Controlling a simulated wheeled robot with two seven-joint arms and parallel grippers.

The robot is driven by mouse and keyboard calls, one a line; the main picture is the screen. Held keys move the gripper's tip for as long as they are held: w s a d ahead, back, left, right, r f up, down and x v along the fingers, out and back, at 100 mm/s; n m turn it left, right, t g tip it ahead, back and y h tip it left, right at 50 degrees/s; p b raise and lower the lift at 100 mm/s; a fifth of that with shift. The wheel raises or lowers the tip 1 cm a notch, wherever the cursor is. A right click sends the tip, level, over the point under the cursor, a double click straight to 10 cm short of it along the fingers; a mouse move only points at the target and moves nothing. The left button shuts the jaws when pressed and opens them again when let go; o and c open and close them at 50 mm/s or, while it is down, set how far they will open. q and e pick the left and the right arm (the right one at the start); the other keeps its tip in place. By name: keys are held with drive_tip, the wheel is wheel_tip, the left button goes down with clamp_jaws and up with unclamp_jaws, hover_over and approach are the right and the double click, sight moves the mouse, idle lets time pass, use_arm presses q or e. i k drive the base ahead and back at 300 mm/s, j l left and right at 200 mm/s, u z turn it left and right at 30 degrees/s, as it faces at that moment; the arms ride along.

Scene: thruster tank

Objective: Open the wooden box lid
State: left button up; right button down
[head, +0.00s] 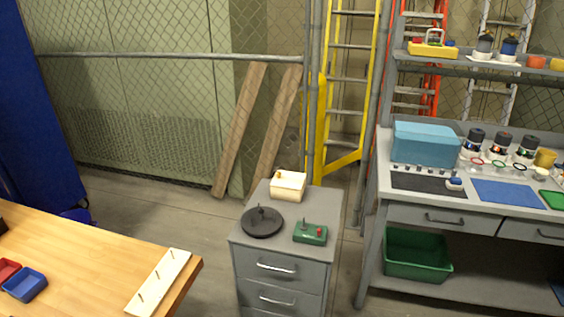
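A small pale wooden box (288,187) stands at the back of the top of a grey drawer cabinet, near the middle of the head view. A small brown detail shows at its upper left. Its top looks pale, and I cannot tell for sure how its lid lies. Neither of my grippers is in view.
The grey cabinet (284,266) also bears a black round disc (262,223) and a green control box (310,233). A wooden table (80,262) is at lower left. A grey workbench (400,205) stands at right. Open floor lies between the table and cabinet.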

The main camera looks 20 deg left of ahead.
sight(284, 179)
drive_tip(key=i+j, duration=0.6)
drive_tip(key=i, duration=0.2)
